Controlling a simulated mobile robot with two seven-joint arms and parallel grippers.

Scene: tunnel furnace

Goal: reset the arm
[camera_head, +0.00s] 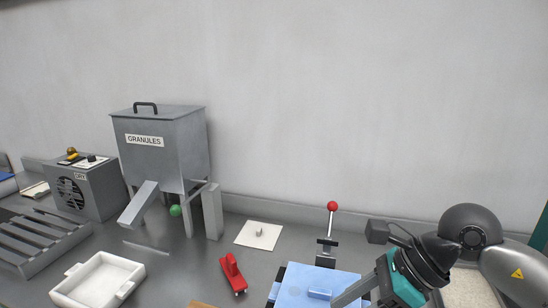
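My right arm comes in from the right, with a dark wrist and a teal band. Its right gripper (352,292) points down and left over a light blue panel (300,284) at the bottom edge. Only a grey finger part shows, and I cannot tell whether it is open or shut or whether it touches the panel. My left arm and gripper are not in view.
A red-knobbed lever (332,207) stands behind the blue panel. A red tool (232,272), a white plate (259,235) and a white tray (97,280) lie on the grey bench. A granules hopper (166,150), a dryer box (86,190) and a slatted rack (40,238) stand left.

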